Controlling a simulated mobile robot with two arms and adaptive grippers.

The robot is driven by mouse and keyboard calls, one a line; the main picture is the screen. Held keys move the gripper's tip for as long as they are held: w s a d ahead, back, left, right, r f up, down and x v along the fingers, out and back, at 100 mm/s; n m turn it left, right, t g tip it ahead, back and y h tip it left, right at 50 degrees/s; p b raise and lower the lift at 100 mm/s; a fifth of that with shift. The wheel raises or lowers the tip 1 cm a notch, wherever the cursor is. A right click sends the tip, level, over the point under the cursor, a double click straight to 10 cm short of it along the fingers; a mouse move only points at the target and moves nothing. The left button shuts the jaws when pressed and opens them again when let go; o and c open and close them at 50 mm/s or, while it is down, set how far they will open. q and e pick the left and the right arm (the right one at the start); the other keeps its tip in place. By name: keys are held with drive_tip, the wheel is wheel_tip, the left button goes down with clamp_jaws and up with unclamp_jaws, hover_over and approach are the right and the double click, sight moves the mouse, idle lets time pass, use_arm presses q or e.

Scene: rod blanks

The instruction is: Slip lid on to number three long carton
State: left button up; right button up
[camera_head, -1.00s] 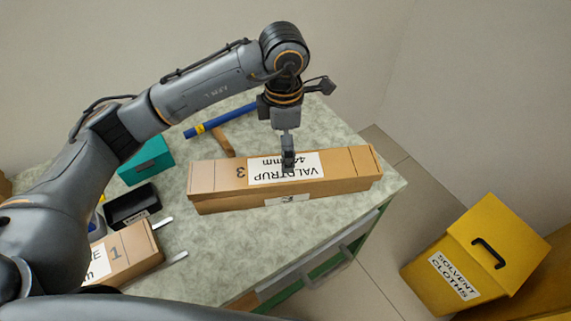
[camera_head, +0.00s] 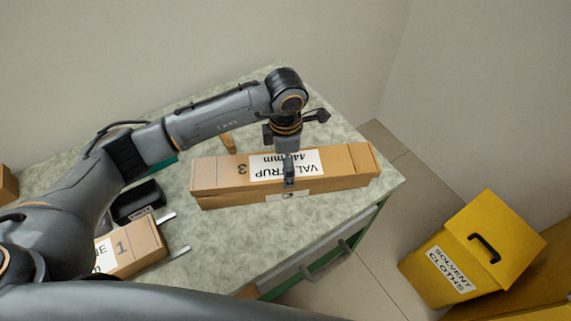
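The long number three carton (camera_head: 346,184) lies on the worktop with its lid (camera_head: 219,173) on top. The lid bears a white label reading VALDTRUP and 3, upside down in the picture. The lid covers the carton's full length and looks about level; a narrow front band with a white tag shows below its edge. My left gripper (camera_head: 289,183) points down at the lid's near long edge, right of its middle. Its fingers look shut together with nothing between them. They seem to touch the lid or hover just over it. My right gripper is out of view.
A number one carton (camera_head: 140,246) with metal strips by its right end lies at front left. A black tray (camera_head: 136,203) stands behind it. A wooden piece (camera_head: 228,142) lies behind the long carton. A yellow solvent cloths bin (camera_head: 440,275) stands on the floor at right.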

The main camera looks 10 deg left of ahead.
use_arm(q)
drive_tip(key=c, duration=0.7)
drive_tip(key=shift+r, duration=0.1)
